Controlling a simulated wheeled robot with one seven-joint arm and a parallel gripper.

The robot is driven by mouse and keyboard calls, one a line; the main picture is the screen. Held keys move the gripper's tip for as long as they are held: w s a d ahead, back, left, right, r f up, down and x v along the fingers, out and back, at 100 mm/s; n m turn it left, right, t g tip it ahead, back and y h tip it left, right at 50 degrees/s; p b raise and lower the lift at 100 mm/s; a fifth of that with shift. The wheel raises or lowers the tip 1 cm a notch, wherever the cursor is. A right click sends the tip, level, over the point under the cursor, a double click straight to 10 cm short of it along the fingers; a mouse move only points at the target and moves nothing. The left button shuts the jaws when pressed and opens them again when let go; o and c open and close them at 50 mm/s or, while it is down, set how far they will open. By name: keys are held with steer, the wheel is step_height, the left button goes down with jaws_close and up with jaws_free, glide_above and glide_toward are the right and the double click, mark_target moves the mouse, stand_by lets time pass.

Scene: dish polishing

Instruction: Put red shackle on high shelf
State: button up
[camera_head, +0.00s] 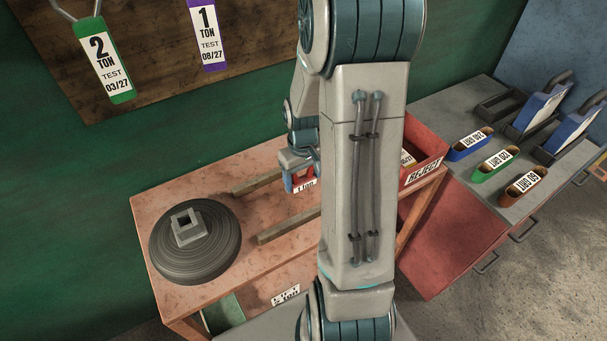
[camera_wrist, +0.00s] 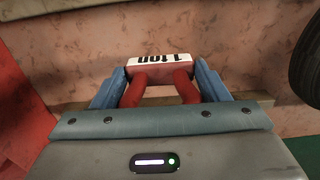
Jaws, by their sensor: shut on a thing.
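The red shackle (camera_wrist: 133,92) has a white "1 ton" label block, upside down in the wrist view. My gripper (camera_wrist: 163,82) is shut on it, with a blue finger at each side. In the head view the shackle (camera_head: 303,184) hangs below my gripper (camera_head: 299,168), over the pinkish bench top (camera_head: 190,285) near two wooden bars. I cannot tell whether it touches the bench. My arm hides part of the bench. Which surface is the high shelf is not clear from the frames.
A dark round weight (camera_head: 215,255) sits at the bench's left. Wooden bars (camera_head: 257,182) (camera_head: 290,226) lie mid-bench. A red REJECT bin (camera_head: 425,168) stands at right. Green-labelled (camera_head: 102,60) and purple-labelled (camera_head: 207,35) tags hang on the wooden board (camera_head: 150,70). Grit holders (camera_head: 490,165) stand at far right.

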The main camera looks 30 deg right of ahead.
steer(key=shift+f, duration=0.2)
steer(key=o, duration=1.2)
